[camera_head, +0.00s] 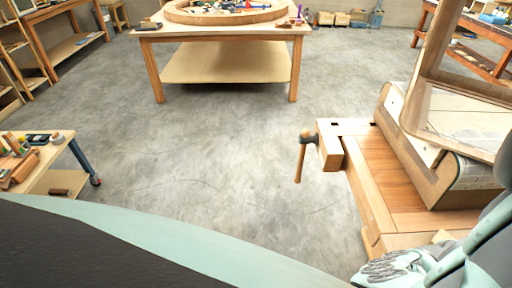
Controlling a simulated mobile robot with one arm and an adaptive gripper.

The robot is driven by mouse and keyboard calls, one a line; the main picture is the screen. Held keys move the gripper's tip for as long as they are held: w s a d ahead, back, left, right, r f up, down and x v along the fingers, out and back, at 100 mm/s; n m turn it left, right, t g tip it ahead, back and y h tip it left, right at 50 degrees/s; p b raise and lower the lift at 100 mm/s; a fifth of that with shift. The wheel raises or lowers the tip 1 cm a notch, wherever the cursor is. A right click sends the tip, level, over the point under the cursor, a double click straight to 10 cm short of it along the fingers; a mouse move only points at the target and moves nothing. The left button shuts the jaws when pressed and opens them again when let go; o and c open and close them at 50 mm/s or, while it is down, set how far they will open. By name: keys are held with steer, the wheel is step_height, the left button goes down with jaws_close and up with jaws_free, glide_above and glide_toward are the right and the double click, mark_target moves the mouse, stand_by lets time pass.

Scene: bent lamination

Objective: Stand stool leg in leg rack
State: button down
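I cannot make out a stool leg or a leg rack for certain in the head view. A workbench (384,185) stands at the right, with a wooden vise (331,152) at its far left corner. My gripper is not in view. A grey-green arm part at the lower right corner covers some of the bench.
Pale work gloves (390,269) lie at the bench's near end. A table (285,31) with a round wooden ring (185,18) and tools stands at the back. A small cart (63,180) is at the left, shelving (41,58) behind it. The concrete floor (220,150) between is clear.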

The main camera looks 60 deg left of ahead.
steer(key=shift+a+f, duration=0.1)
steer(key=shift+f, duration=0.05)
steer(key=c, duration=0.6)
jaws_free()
